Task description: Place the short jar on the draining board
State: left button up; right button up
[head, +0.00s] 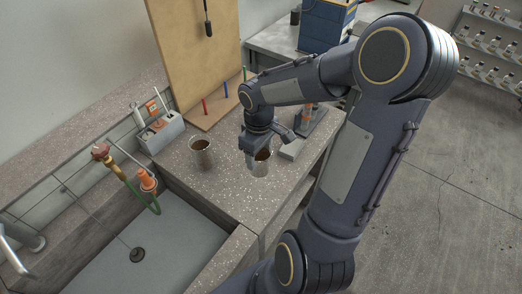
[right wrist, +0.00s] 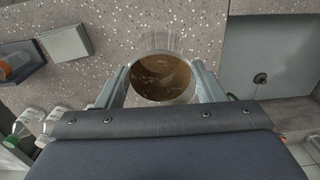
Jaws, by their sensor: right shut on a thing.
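My right gripper (head: 257,150) is shut on a clear jar (head: 262,168) with brown contents, near the counter's right part. In the right wrist view the jar (right wrist: 161,78) sits between the two fingers, seen from above with its round mouth open. I cannot tell whether its base touches the counter. A second, similar jar (head: 202,152) stands upright on the counter to the left, apart from the gripper. I cannot tell from their looks which is the shorter. No draining board can be told apart clearly from the speckled counter. My left gripper is not in view.
The sink (head: 135,245) with a drain lies left of the jars, with a green hose at its edge. A grey block (head: 291,149) is close to the right of the gripper. A brown board (head: 195,50) stands behind. Speckled counter (head: 228,190) is bare before the jars.

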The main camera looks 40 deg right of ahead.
aim_at(260, 156)
jog(key=shift+w+d+f+p, duration=0.2)
jog(key=shift+w+d+f, duration=0.6)
jog(key=shift+f, duration=0.8)
jog(key=shift+w+d+f+p, duration=0.25)
jog(key=shift+w+d+f, duration=0.55)
jog(key=shift+f, duration=0.85)
jog(key=shift+w+d+f+p, duration=0.2)
jog(key=shift+w+d+f, duration=0.6)
jog(key=shift+f, duration=0.8)
jog(key=shift+a+f, duration=0.1)
jog(key=shift+f, duration=0.15)
jog(key=o, duration=1.1)
